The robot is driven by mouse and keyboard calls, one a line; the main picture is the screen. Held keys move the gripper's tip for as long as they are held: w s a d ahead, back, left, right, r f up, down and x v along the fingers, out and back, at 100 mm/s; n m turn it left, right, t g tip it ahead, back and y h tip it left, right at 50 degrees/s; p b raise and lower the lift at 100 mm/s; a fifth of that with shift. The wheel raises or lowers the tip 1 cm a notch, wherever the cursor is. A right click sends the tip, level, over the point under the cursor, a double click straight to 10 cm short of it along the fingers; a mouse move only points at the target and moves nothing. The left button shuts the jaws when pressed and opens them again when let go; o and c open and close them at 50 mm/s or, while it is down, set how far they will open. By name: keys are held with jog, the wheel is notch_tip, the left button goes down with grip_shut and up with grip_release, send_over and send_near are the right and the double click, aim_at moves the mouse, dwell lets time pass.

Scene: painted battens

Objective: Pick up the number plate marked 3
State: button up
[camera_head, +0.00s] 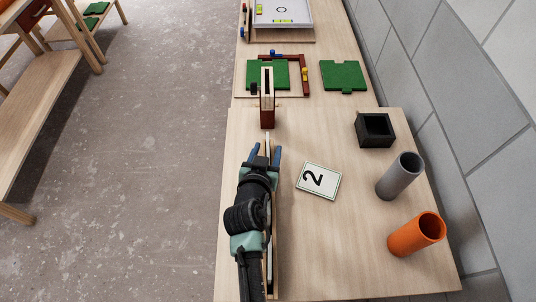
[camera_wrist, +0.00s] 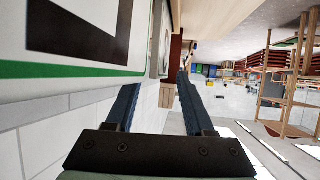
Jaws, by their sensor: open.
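A white plate with a black 2 (camera_head: 318,181) lies flat on the table, right of my gripper (camera_head: 265,153). I cannot make out a 3 on any plate. In the wrist view, a white board with a green border and part of a thick black mark (camera_wrist: 75,35) fills the upper left, very near; its mark is cut off. A smaller plate with a rounded dark mark (camera_wrist: 165,48) stands farther along, seen at a steep angle and not readable. My gripper's blue fingers (camera_wrist: 157,82) are apart with nothing visibly held between them.
A narrow wooden block with a dark red front (camera_head: 267,113) stands just ahead of my gripper. A black square holder (camera_head: 375,130), a grey tube (camera_head: 400,176) and an orange tube (camera_head: 417,234) stand at the right. Green pieces (camera_head: 344,76) lie farther back.

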jog(key=shift+w, duration=0.1)
grip_shut()
dwell(1.4)
